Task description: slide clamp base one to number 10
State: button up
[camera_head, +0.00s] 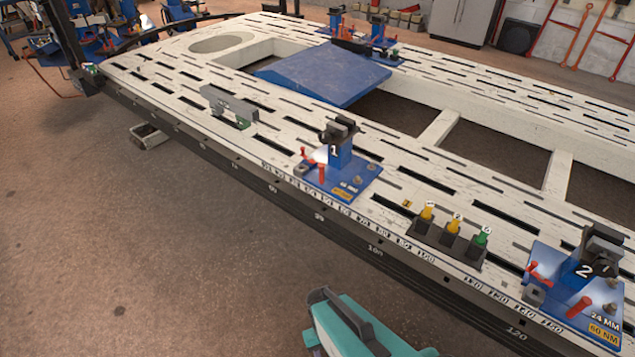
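Clamp base one (340,178) stands near the front edge of the white slotted bench (190,72). It has a blue plate, a blue post marked 1, dark jaws on top, red handles and a yellow label. Small numbers (345,210) run along the bench edge beside it, with larger ones on the dark front side. Many are too small or blurred to read; I cannot make out a lone number 10. A similar clamp base marked 2 (580,275) stands farther right.
A grey-green bracket (230,108) stands left of clamp base one. To its right is a dark holder (450,242) with yellow and green pieces. A blue ramp plate (325,75) lies behind.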

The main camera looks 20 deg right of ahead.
aim_at(335, 172)
jog(key=k, duration=0.6)
jog(key=u, duration=0.4)
jog(key=i, duration=0.55)
jog(key=u, duration=0.5)
jog(key=i, duration=0.6)
jog(key=u, duration=0.15)
